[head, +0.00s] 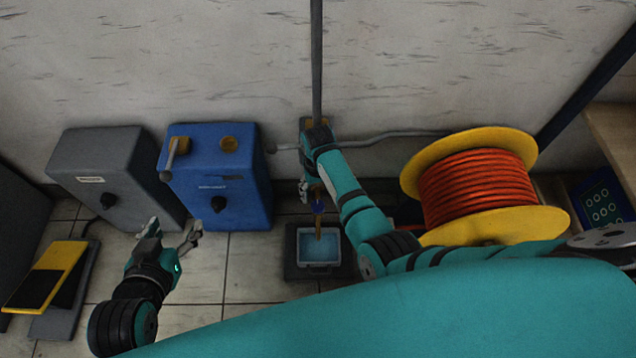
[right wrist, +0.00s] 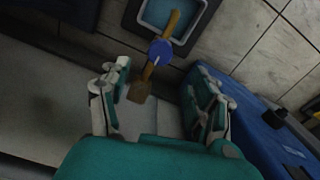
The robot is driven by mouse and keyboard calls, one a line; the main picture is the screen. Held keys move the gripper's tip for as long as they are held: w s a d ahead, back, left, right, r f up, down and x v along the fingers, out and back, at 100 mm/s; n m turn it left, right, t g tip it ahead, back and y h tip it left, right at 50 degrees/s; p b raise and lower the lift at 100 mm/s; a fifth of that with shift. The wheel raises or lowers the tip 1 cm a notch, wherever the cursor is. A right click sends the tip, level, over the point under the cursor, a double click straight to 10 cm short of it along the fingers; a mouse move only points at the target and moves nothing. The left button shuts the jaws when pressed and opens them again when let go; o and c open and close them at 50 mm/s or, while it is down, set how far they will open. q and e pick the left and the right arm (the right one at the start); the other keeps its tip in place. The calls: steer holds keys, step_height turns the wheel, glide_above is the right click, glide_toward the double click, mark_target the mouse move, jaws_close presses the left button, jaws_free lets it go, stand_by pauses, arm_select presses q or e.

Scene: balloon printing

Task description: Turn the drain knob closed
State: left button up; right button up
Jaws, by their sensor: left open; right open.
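The drain knob (head: 318,208) is a small blue knob on a brass drain pipe, above a small tray of bluish water (head: 301,261). In the right wrist view the blue knob (right wrist: 160,52) lies just beyond and between the fingertips. My right gripper (head: 309,191) is open, partly hidden by its own arm in the head view; its two fingers also show apart in the right wrist view (right wrist: 157,74). My left gripper (head: 174,230) is open and empty, in front of the blue box, far from the knob.
A blue box (head: 240,190) with a black dial and a grey box (head: 103,175) stand left of the drain. A yellow spool of orange hose (head: 478,190) stands close to my right arm. A grey pipe (head: 317,60) runs down the wall. Tiled floor is clear left of the tray.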

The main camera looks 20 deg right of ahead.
steer(key=shift+r, duration=1.5)
